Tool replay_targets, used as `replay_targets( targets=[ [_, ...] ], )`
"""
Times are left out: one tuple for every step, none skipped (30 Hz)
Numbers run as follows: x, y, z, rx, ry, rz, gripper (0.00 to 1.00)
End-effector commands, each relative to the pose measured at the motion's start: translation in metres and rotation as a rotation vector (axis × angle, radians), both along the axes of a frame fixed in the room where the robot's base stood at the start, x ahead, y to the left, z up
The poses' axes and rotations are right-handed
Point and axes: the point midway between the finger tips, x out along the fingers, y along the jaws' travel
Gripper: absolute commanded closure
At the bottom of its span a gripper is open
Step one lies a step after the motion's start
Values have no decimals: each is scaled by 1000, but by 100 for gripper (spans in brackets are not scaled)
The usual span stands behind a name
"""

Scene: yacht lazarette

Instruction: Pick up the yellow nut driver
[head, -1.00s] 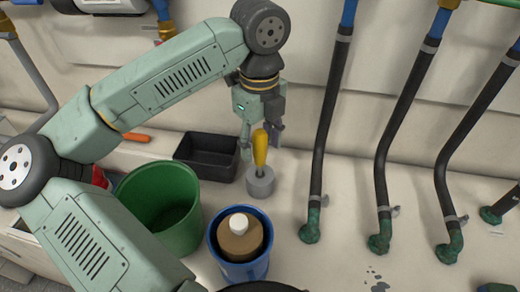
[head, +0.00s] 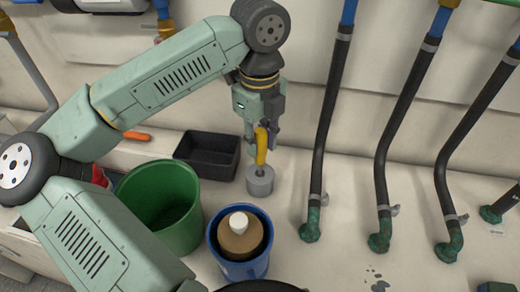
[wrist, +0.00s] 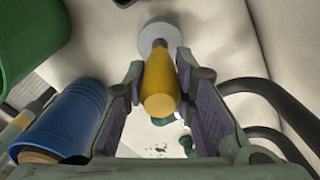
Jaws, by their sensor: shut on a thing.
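The yellow nut driver (head: 261,152) stands about upright in the head view, handle up. Its short shaft runs down to a grey round block (head: 260,181) on the pale surface. My gripper (head: 261,138) comes from above and is shut on the yellow handle, one finger on each side. In the wrist view the handle (wrist: 160,88) lies between the two fingers (wrist: 158,76), with the shaft meeting the grey block (wrist: 159,38) beyond. I cannot tell whether the shaft's tip sits inside the block.
A black open tray (head: 207,155) stands left of the block. A green bucket (head: 160,205) and a blue bucket (head: 241,262) holding a brown white-capped bottle (head: 240,238) stand nearer. Black hoses (head: 330,120) rise on the right. An orange-handled thing (head: 136,136) lies at left.

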Motion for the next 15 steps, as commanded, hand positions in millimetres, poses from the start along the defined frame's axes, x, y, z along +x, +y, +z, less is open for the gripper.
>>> replay_targets(
  targets=[
    [0, 0, 0, 0, 0, 0, 100],
    [0, 0, 0, 0, 0, 0, 100],
    [0, 0, 0, 0, 0, 0, 100],
    [0, 0, 1, 0, 0, 0, 100],
    [0, 0, 1, 1, -1, 0, 100],
    [0, 0, 3, 0, -1, 1, 100],
    [1, 0, 6, 1, -2, 1, 100],
    [1, 0, 9, 2, -4, 2, 100],
    [1, 0, 14, 2, -4, 2, 100],
    [1, 0, 19, 2, -4, 2, 100],
    [1, 0, 25, 2, -5, 3, 100],
    [1, 0, 33, 2, -5, 3, 100],
    [1, 0, 40, 3, -5, 3, 100],
    [1, 0, 46, 3, -4, 2, 100],
    [1, 0, 55, 3, -4, 2, 100]
  ],
)
